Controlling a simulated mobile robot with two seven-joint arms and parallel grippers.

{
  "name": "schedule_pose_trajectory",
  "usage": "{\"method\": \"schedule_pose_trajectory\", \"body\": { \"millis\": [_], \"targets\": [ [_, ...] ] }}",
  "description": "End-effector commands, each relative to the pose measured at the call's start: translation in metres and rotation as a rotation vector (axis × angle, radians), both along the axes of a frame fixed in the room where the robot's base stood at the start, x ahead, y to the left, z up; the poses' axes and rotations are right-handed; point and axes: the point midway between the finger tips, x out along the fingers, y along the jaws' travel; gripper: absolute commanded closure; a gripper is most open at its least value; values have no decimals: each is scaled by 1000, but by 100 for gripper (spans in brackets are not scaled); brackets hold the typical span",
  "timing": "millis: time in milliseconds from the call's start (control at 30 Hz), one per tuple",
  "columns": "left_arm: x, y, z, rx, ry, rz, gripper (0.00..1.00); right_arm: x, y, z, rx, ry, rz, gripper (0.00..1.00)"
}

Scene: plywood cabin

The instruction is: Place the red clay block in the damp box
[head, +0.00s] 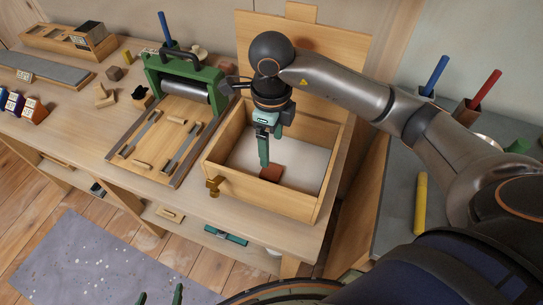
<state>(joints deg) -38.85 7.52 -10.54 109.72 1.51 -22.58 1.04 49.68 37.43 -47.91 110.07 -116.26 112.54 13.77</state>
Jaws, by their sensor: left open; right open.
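The red clay block (271,173) lies on the pale floor of the damp box (250,190), near its front wall. The damp box is an open wooden box with a brass tap at its front left corner, and a wooden lid stands upright behind it. My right gripper (264,162) points down into the box just above and left of the block. It is open, though its fingers overlap in this view. I see no grip on the block. Only the two green fingertips of my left gripper (160,295) show at the bottom edge, apart and empty.
A green-framed roller press (186,80) stands left of the box. A grey side table (392,200) at right holds a yellow stick (420,204) and pen cups. Small blocks and a long grey tray (40,70) occupy the bench's left. My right arm covers the box's back right.

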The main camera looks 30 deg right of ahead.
Motion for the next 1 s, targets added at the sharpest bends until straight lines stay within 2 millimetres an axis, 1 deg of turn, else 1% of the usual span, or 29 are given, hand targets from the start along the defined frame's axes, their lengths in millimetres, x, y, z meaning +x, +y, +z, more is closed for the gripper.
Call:
{"method": "schedule_pose_trajectory", "body": {
  "millis": [33, 100, 267, 1000],
  "targets": [
    [0, 0, -1, 0, 0, 0, 0, 1, 0, 9, 0, -5, 1, 15],
    [0, 0, 0, 0, 1, 0, 0, 0, 0, 18, 0, -3, 0, 15],
    [0, 0, -1, 0, 1, 0, 0, 0, 0, 28, 1, -1, 0, 15],
    [-1, 0, -1, 0, 2, 0, 0, 0, 0, 29, 1, 1, 0, 15]
  ]
}}
